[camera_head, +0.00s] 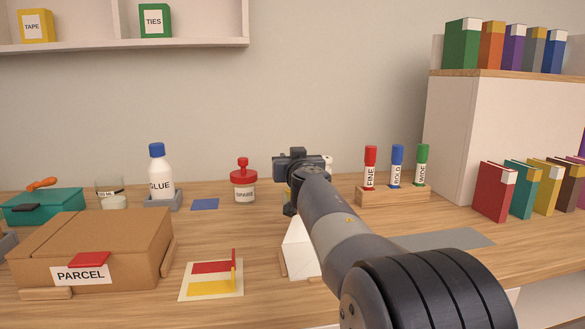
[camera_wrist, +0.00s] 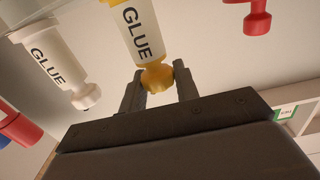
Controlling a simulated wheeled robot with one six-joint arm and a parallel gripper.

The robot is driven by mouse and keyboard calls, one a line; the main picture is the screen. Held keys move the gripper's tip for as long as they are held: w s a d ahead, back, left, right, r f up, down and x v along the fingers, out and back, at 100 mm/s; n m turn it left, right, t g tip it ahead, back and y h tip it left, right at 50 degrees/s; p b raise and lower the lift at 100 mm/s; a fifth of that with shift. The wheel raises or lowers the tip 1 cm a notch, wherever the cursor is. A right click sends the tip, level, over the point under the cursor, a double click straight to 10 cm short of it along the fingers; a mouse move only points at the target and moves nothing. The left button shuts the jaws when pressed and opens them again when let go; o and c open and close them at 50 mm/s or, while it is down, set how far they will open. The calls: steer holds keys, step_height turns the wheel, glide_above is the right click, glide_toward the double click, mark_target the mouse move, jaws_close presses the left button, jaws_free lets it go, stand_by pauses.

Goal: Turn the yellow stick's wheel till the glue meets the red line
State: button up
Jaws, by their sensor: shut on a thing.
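The yellow glue stick (camera_wrist: 133,35) shows in the wrist view, with a white label reading GLUE and a yellow wheel (camera_wrist: 157,78) at its near end. My gripper (camera_wrist: 158,74) is shut on this wheel, with one dark finger on each side. The stick's far end is cut off by the top edge, and I cannot see the glue or a red line. A white glue stick (camera_wrist: 60,63) with a pale wheel is to the left, apart from my fingers. In the head view my gripper and arm hide most of the sticks.
A red-lidded jar (camera_head: 244,183) stands left of my gripper. A wooden block with markers (camera_head: 393,195) stands to the right. A white tent-shaped thing (camera_head: 299,250) sits beside my arm. A parcel box (camera_head: 95,250) and glue bottle (camera_head: 160,178) are further left.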

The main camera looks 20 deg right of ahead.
steer(key=shift+d+n+y+p, duration=0.15)
steer(key=shift+n+y+p, duration=0.6)
steer(key=shift+y, duration=0.35)
steer(key=n+y+p, duration=0.1)
steer(key=y+p, duration=0.1)
steer(key=p, duration=0.2)
steer(key=shift+r+n+y, duration=0.15)
steer(key=shift+n+y, duration=0.1)
steer(key=shift+y, duration=0.05)
steer(key=n+y+p, duration=0.2)
steer(key=y+p, duration=0.1)
steer(key=p, duration=0.2)
steer(key=shift+f+n+y+p, duration=0.35)
steer(key=shift+y+p, duration=0.25)
steer(key=shift+p, duration=0.25)
steer(key=o, duration=0.9)
steer(key=shift+r, duration=0.1)
steer(key=shift+o, duration=0.2)
steer(key=shift+r, duration=0.1)
step_height(320, 180, up, 10)
steer(key=p, duration=0.5)
